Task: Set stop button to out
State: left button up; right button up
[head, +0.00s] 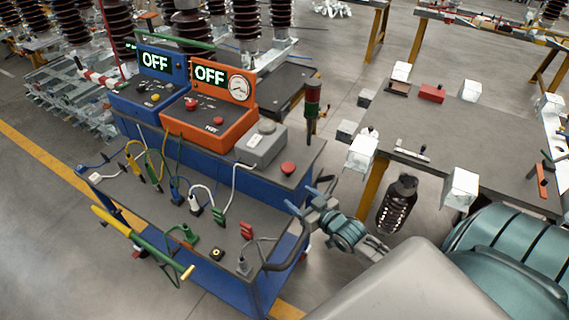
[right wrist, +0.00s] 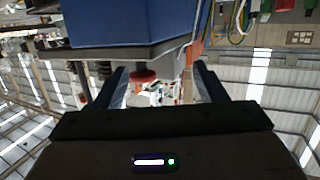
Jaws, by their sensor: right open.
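A red mushroom-shaped stop button (head: 288,168) sits on the dark top of the blue cart, near its right front edge. Whether it is in or out, I cannot tell. My right gripper (head: 307,197) is open and empty, just right of and in front of the button, apart from it. In the right wrist view, which looks upside down, the red button (right wrist: 143,76) shows between the two open fingers (right wrist: 160,80), nearer the left one and beyond them. My left gripper is not in view.
An orange unit (head: 210,125) and a blue unit (head: 150,98), both displaying OFF, stand behind with a grey box (head: 262,145). A red-green signal lamp (head: 312,100) stands beyond the button. Cables cover the lower shelf (head: 150,195). A dark table (head: 450,140) is at right.

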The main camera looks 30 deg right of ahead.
aim_at(284, 164)
jog(key=w+b, duration=0.3)
jog(key=w+d+r+t+b, duration=0.1)
jog(key=w+b, duration=0.3)
jog(key=w+d+r+t+b, duration=0.1)
jog(key=w+b, duration=0.3)
jog(key=shift+w+d+r, duration=0.2)
jog(key=shift+w+d, duration=0.05)
jog(key=shift+w+a+r, duration=0.1)
jog(key=shift+w+r, duration=0.05)
jog(key=shift+w, duration=0.45)
jog(key=shift+c, duration=0.3)
